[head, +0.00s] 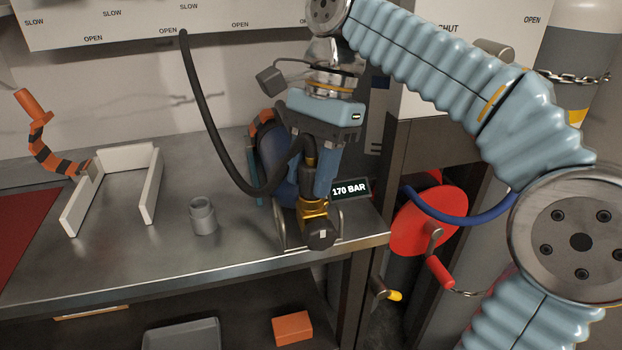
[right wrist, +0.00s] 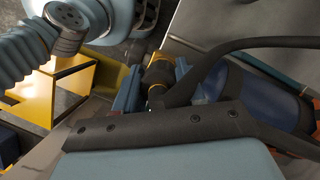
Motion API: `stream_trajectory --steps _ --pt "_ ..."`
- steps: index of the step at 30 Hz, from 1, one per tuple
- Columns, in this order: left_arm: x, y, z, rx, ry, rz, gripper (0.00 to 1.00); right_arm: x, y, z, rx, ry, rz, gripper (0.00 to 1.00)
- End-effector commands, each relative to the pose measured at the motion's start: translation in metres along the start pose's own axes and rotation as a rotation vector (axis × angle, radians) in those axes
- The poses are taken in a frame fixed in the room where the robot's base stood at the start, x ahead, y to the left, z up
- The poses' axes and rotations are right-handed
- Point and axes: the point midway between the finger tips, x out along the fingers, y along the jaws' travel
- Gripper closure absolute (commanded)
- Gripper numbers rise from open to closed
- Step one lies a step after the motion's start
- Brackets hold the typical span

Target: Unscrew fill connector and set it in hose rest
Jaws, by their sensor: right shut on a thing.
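My right gripper (head: 309,180) points down over the bench's front right part, its blue fingers shut on the dark fill connector (head: 309,184). The connector sits upright directly above a brass valve (head: 314,209) with a black knob; I cannot tell whether its thread is still engaged. The black hose (head: 219,134) loops from the connector up to the left. In the right wrist view the fingers (right wrist: 156,90) flank the connector, with the brass valve (right wrist: 160,62) beyond. A short grey open cup (head: 203,217), possibly the hose rest, stands left of the valve. My left gripper is not in view.
A blue cylinder (head: 274,168) lies behind the valve, partly hidden by my gripper. A "170 BAR" label (head: 350,189) is beside it. A white three-sided frame (head: 151,186) and an orange-black strap (head: 42,150) are at left. Bare bench lies around the cup.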

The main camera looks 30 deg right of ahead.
Motion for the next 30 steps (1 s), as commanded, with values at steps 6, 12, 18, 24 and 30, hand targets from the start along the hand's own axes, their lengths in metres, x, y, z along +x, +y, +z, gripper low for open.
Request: stream_trajectory --steps 6,12,18,24,30 --pt "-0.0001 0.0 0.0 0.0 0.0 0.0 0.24 -0.0003 -0.0001 -0.0006 0.004 0.001 -0.003 0.34" --pt "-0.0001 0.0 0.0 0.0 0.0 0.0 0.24 -0.0002 -0.0001 -0.0003 0.005 0.001 -0.003 0.34" --pt "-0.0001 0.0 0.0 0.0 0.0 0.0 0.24 -0.0006 0.0009 0.0008 0.199 0.005 -0.065 0.34" --pt "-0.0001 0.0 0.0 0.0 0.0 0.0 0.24 -0.0005 0.0011 0.0003 0.58 0.003 -0.183 0.34" --pt "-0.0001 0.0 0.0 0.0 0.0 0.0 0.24 -0.0004 0.0007 0.0001 0.933 0.003 -0.293 0.34"
